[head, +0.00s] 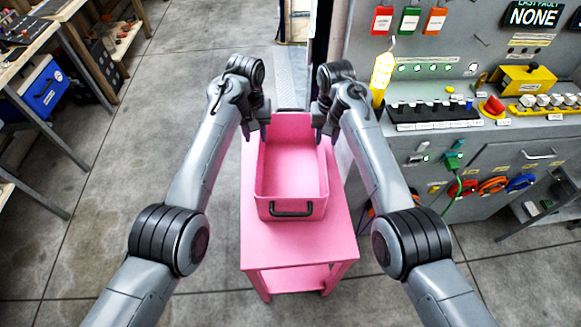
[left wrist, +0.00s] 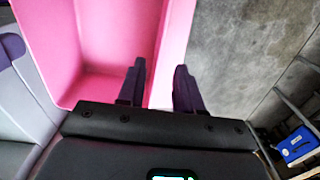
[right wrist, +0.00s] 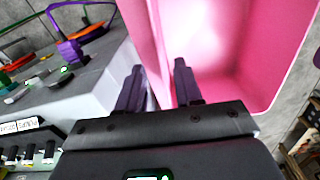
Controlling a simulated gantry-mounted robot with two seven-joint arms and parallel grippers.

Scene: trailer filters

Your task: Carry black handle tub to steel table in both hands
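The tub (head: 291,170) is pink and empty, with a black handle (head: 291,209) on its near end and another dark handle partly visible at its far end. It stands upright on a pink table (head: 297,246). My left gripper (head: 262,132) is at the tub's left wall near the far end; in the left wrist view its two fingers (left wrist: 158,88) are apart with the wall's rim between them. My right gripper (head: 322,132) is at the right wall; its fingers (right wrist: 158,88) are also apart around the rim. Contact with the wall cannot be told. No steel table is clearly identifiable.
A grey control panel (head: 480,150) with buttons and cables stands close on the right. Workbenches and a blue box (head: 42,87) are at the left. Grey concrete floor (head: 110,170) lies open left of the pink table.

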